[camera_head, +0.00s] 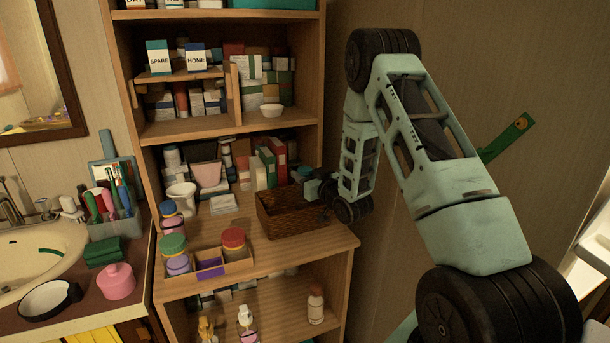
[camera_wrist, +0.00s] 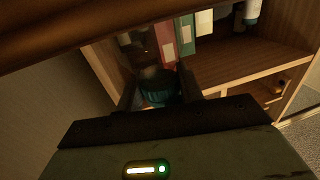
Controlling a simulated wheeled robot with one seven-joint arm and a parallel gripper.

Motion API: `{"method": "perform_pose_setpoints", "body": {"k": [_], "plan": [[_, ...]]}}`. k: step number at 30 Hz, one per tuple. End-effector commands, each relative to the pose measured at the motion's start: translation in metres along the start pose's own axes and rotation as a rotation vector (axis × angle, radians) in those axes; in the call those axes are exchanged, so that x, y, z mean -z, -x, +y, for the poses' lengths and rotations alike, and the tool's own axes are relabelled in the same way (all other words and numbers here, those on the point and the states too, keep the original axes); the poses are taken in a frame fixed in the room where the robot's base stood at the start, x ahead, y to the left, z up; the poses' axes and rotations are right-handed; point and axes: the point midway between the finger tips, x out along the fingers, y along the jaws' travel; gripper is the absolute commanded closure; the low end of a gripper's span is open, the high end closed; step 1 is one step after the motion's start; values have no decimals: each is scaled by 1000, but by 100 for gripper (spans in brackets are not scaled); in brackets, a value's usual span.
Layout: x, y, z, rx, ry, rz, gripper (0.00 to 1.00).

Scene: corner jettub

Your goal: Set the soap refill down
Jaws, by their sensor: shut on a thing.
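My gripper (camera_head: 316,189) is at the right end of the shelf unit's middle counter, just behind and right of a dark brown woven basket (camera_head: 283,222). In the wrist view, its two fingers (camera_wrist: 158,88) are shut on a bottle-like thing with a ribbed blue-teal cap (camera_wrist: 157,97), which I take to be the soap refill. A teal top (camera_head: 305,171) shows beside the gripper in the head view. The refill's lower part is hidden, so I cannot tell whether it touches the counter.
A divided wooden tray (camera_head: 240,268) with capped jars stands at the counter's front left. A white cup (camera_head: 181,196) and folded cloth (camera_head: 223,204) lie left of the basket. Bare counter (camera_head: 307,249) shows in front of the basket.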

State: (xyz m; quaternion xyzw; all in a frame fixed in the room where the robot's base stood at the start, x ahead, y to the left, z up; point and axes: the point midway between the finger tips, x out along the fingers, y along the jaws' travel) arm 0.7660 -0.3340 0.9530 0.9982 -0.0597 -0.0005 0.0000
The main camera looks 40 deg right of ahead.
Motion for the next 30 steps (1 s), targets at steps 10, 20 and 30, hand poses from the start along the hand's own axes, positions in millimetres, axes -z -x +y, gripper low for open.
{"method": "perform_pose_setpoints", "body": {"k": [10, 20, 30], "plan": [[-4, 0, 0, 0, 0, 2, 97], [-2, 0, 0, 0, 0, 1, 41], [-1, 27, 0, -2, 1, 0, 41]]}}
